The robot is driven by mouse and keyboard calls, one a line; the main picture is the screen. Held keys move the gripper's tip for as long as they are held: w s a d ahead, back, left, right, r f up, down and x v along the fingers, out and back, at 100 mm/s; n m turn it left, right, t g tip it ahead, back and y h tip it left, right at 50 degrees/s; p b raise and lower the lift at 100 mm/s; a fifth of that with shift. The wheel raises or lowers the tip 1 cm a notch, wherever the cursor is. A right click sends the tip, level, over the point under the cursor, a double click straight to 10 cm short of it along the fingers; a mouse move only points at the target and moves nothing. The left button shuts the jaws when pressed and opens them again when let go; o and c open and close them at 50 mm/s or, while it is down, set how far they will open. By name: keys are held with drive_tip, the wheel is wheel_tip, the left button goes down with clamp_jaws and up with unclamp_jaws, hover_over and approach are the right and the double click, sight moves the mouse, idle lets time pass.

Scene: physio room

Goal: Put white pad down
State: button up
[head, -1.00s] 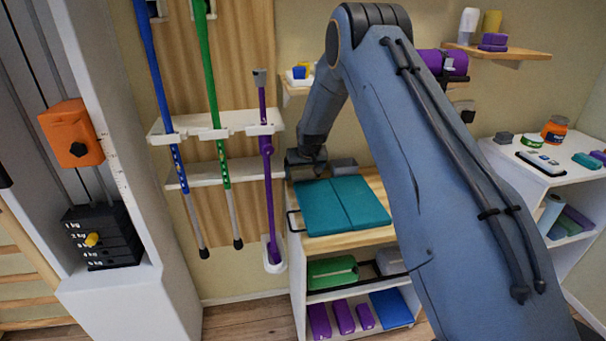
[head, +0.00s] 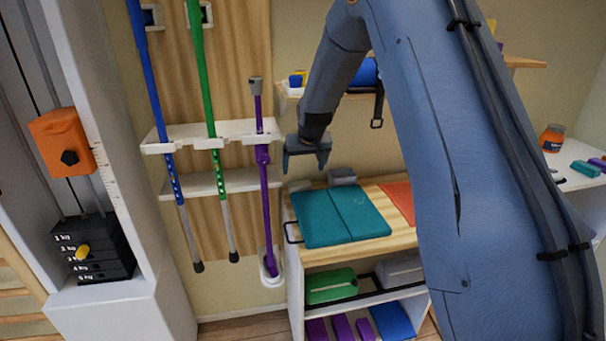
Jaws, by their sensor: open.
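No clearly white pad shows in the head view. A pale grey block (head: 342,176) rests at the back of the wooden shelf top (head: 375,245), behind a folded teal mat (head: 340,215). A smaller grey shape (head: 300,185) shows at the back left of that top, just under my gripper; I cannot tell whether either one is the pad. My gripper (head: 307,168) points down above the back left of the top, its jaws apart and nothing seen between them.
An orange sheet (head: 400,198) lies right of the teal mat, partly behind my arm. Purple (head: 265,190), green and blue poles hang in a white rack (head: 225,132) close left of my gripper. Lower shelves hold a green case (head: 331,286) and purple blocks.

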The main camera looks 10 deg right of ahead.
drive_tip(key=s+g, duration=0.5)
drive_tip(key=s, duration=3.8)
drive_tip(key=shift+g, duration=0.3)
drive_tip(key=shift+o, duration=0.5)
drive_tip(key=w+t+p, duration=0.2)
drive_tip(key=w, duration=2.3)
drive_tip(key=shift+r+t, duration=0.15)
drive_tip(key=shift+t, duration=0.25)
drive_tip(key=t+p, duration=0.2)
drive_tip(key=t, duration=0.1)
approach(300, 184)
drive_tip(key=shift+w, duration=0.3)
drive_tip(key=shift+p+x, duration=0.65)
drive_tip(key=shift+x, duration=3.5)
drive_tip(key=shift+s, duration=0.1)
drive_tip(key=shift+c, duration=0.2)
